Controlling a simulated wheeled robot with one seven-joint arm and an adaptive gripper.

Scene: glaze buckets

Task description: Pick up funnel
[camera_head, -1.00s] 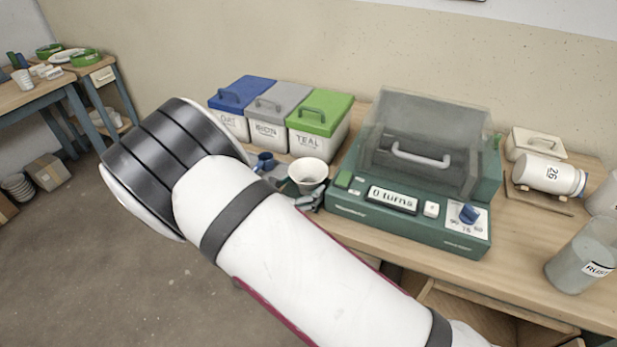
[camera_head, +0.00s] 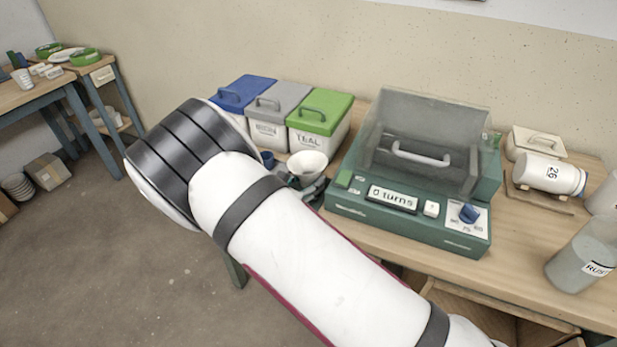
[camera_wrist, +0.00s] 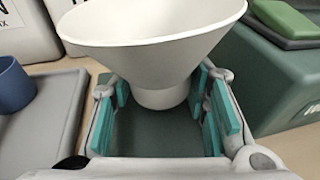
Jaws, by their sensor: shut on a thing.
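The funnel (camera_head: 308,165) is white with a wide cone. It stands upright in front of the teal bin, just left of the green machine. The wrist view shows its cone (camera_wrist: 155,28) up close, above my gripper (camera_wrist: 165,115). My gripper's teal finger pads lie on either side of the funnel's narrow lower part, and the gripper is shut on it. In the head view my arm hides most of the gripper. Whether the funnel's bottom touches anything is hard to tell.
Bins with blue, grey and green (camera_head: 321,111) lids stand behind the funnel. The green machine (camera_head: 420,165) is close on the right, showing "0 turns". A small blue cup (camera_wrist: 12,85) is at the left on a grey surface (camera_wrist: 45,120). A labelled jar (camera_head: 585,255) stands at far right.

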